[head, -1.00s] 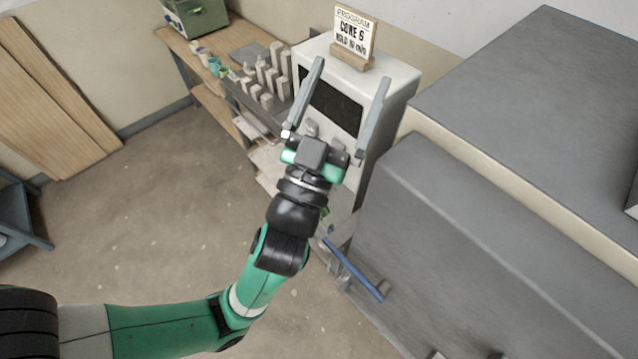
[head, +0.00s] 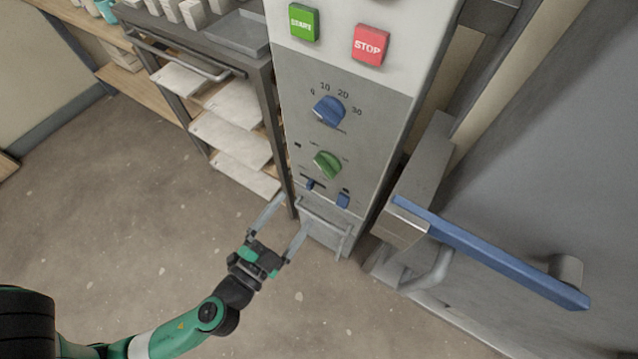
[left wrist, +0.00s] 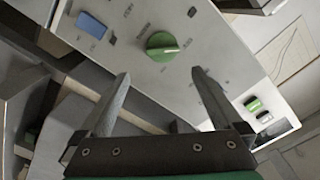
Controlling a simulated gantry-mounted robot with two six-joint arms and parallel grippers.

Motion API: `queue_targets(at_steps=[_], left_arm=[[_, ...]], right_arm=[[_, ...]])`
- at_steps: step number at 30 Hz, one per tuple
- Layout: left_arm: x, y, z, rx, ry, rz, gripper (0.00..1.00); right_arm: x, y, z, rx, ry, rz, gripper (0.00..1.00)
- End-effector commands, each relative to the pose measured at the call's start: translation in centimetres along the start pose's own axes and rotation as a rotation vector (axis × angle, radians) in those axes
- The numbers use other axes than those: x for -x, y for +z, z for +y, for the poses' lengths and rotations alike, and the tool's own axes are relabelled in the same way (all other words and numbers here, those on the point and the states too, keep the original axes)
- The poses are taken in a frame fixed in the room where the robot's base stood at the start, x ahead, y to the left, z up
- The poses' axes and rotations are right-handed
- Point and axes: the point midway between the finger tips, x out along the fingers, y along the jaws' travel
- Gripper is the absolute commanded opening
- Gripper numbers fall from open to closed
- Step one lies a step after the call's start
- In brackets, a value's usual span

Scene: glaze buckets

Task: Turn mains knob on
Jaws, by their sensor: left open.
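A green knob (head: 327,164) sits on the grey control panel (head: 380,130), with small marks around it too small to read. A blue knob (head: 329,111) with a 0 to 30 scale is above it. My left gripper (head: 295,212) is open and empty, below and to the left of the green knob in the head view. In the left wrist view the green knob (left wrist: 162,47) shows beyond and between my open fingertips (left wrist: 160,74), with no contact visible. My right gripper is not in view.
Green START (head: 303,22) and red STOP (head: 370,44) buttons are higher on the panel. Small blue switches (head: 343,200) lie below the green knob. A blue handle bar (head: 490,252) juts out at right. A shelf rack (head: 235,125) stands at left. The floor in front is clear.

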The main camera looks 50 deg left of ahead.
Motion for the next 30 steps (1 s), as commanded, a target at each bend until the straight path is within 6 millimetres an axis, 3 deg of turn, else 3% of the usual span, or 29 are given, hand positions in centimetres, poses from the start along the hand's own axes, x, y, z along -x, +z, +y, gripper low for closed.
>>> queue_targets(at_steps=[5, 19, 24, 30], left_arm=[[-1.1, -0.3, -0.3, 0.002, -0.002, -0.003, 1.0], [-10.4, -0.3, -0.3, 0.002, -0.004, 0.0, 1.0], [-11.6, -0.2, -0.2, 0.001, -0.001, -0.001, 1.0], [-11.7, -0.2, -0.2, 0.001, -0.001, 0.0, 1.0]], right_arm=[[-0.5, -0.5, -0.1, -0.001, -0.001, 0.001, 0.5], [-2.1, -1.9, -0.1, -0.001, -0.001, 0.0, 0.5], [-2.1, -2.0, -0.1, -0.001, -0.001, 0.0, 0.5], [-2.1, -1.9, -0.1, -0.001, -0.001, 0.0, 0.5]])
